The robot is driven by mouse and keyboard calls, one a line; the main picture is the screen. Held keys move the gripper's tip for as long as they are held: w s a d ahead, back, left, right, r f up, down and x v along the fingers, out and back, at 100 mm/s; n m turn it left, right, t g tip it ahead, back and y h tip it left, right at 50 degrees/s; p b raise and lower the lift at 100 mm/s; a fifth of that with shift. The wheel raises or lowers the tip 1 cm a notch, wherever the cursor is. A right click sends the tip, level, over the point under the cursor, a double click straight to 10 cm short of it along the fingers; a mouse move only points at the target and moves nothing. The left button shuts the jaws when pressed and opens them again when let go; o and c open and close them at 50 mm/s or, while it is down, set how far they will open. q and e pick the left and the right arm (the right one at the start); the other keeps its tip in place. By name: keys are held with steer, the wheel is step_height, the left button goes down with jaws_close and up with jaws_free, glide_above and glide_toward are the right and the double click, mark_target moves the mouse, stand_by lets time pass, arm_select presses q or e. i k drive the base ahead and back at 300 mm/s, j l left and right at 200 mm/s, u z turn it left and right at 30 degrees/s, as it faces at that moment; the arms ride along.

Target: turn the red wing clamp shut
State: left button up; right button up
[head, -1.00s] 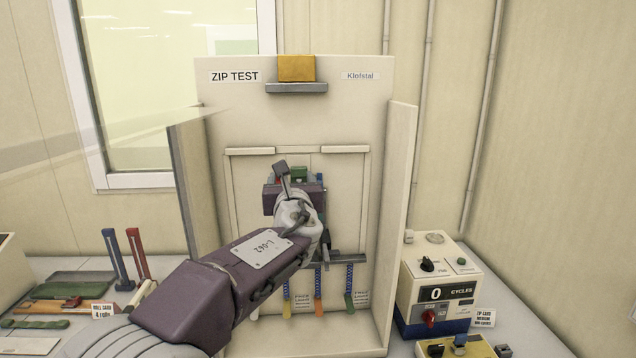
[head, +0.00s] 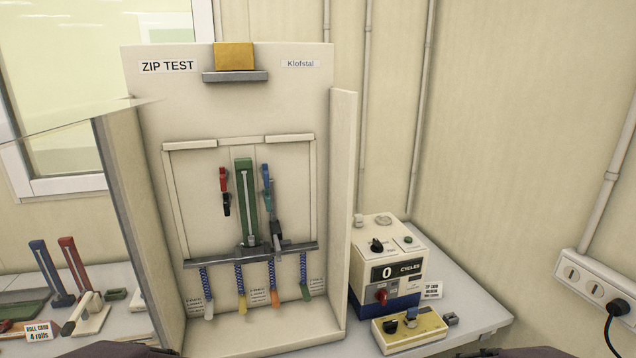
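The red wing clamp (head: 224,181) is on the left side of the ZIP TEST panel, a small upright red piece with a dark lower part. It is too small to tell whether it is turned shut. A green upright strip (head: 245,200) stands to its right, and a blue-green clamp (head: 266,188) sits beyond that strip. Neither gripper is in view. Only dark parts of my arms show at the bottom edge, and nothing of mine touches the clamp.
The test cabinet (head: 300,95) has side walls left and right of the panel. A grey bar (head: 215,258) with several hanging coiled cords crosses below. A cycle counter box (head: 395,255) and a yellow control box (head: 410,335) stand to the right. A hand tool (head: 88,315) lies at left.

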mark_target(223, 179)
steer(key=l+u, duration=0.55)
steer(key=u, duration=0.15)
steer(key=k+l+u, duration=0.1)
steer(key=u, duration=0.25)
steer(key=l, duration=0.1)
